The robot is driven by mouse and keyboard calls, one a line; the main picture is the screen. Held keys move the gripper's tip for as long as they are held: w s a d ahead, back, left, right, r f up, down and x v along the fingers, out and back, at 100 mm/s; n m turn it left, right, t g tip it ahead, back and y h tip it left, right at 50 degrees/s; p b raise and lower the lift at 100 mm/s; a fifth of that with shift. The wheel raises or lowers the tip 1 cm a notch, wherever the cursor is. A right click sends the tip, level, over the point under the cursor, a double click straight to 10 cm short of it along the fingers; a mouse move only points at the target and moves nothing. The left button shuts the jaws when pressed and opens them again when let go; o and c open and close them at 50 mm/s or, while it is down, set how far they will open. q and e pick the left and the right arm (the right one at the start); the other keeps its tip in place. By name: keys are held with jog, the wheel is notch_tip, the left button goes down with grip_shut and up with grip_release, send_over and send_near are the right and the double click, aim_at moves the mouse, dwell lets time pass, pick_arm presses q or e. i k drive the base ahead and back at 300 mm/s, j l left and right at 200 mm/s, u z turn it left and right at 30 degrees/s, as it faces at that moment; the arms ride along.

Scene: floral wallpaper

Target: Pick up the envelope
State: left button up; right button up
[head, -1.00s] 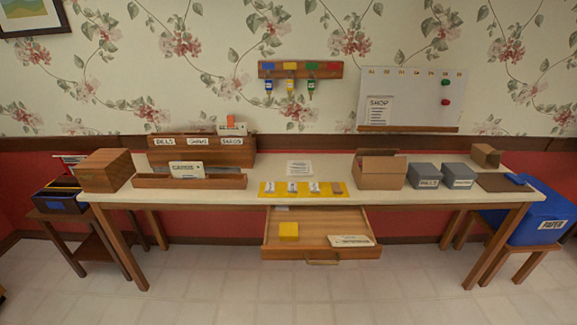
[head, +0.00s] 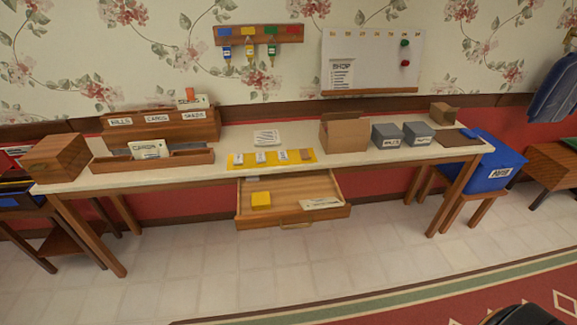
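A white envelope-like piece with small print (head: 320,203) lies in the open drawer (head: 290,213), at its front right. Another white envelope-like piece (head: 149,149) stands in the low wooden rack (head: 185,160) at the left of the table. More paper pieces (head: 194,101) stand in the sorter labelled BILLS, CARDS and a third word too small to read surely (head: 160,131). I cannot tell which one is the task's envelope. Neither of my grippers is in view.
The long table (head: 380,158) also bears a wooden box (head: 58,158), an open carton (head: 344,133) and grey boxes (head: 387,136). A yellow block (head: 260,198) lies in the drawer. A blue bin (head: 495,165) stands at right. The tiled floor in front (head: 250,275) is clear.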

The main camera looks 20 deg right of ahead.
aim_at(330, 201)
jog(key=i+j, duration=0.2)
jog(key=i, duration=0.25)
jog(key=i+j, duration=0.25)
jog(key=i, duration=0.2)
jog(key=i+j, duration=0.2)
jog(key=i, duration=0.25)
jog(key=z, duration=1.7)
